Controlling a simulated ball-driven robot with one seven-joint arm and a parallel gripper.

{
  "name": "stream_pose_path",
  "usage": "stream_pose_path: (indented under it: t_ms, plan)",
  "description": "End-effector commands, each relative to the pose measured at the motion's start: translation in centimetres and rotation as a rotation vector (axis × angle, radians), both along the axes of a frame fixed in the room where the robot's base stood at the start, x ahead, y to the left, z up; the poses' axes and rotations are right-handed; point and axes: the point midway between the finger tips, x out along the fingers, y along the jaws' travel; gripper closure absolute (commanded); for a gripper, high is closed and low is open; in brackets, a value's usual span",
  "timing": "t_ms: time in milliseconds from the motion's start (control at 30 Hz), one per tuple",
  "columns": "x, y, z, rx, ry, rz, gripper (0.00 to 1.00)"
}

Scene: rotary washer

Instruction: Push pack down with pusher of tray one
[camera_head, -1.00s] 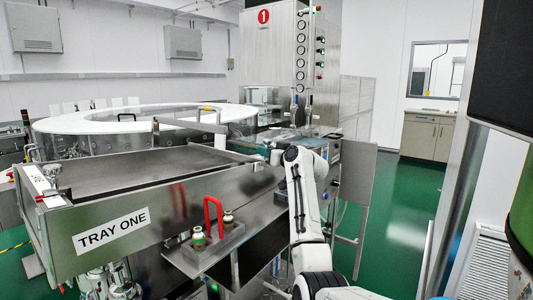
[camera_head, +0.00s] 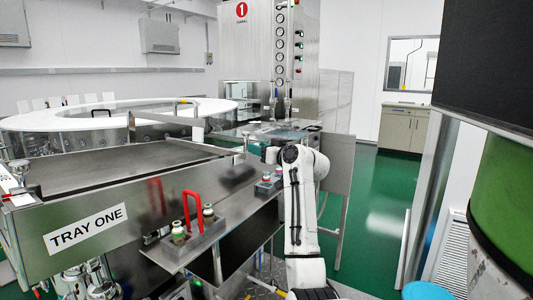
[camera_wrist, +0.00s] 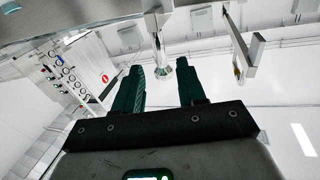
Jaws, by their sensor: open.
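Tray one (camera_head: 125,215) is a steel tray labelled TRAY ONE at the left of the head view. A white bar with a metal knob (camera_head: 18,170), perhaps its pusher, lies at the tray's near left end. The tray's flat top (camera_head: 125,167) looks empty; I cannot make out a pack on it. In the wrist view my gripper (camera_wrist: 160,68) is open, its two dark green fingers apart. A metal rod with a rounded end (camera_wrist: 158,48) shows beyond the fingertips; I cannot tell whether it touches them. In the head view my gripper is not clearly visible.
A holder with a red handle and capped vials (camera_head: 190,235) sits on the tray's side shelf. A small vial box (camera_head: 268,184) is farther along, beside my arm. The round washer (camera_head: 110,115) stands behind. Green floor (camera_head: 372,190) is open at right.

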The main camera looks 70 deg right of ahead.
Motion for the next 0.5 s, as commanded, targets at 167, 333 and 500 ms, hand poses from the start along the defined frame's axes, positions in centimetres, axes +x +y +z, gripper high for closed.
stream_pose_path:
  t_ms: [167,333,500]
  plan:
    - [-2.1,1.2,0.0,-0.001,0.0,0.0,0.6]
    - [-2.8,1.7,0.0,0.001,-0.001,0.0,0.6]
    - [-2.9,1.7,0.0,0.0,0.0,0.0,0.6]
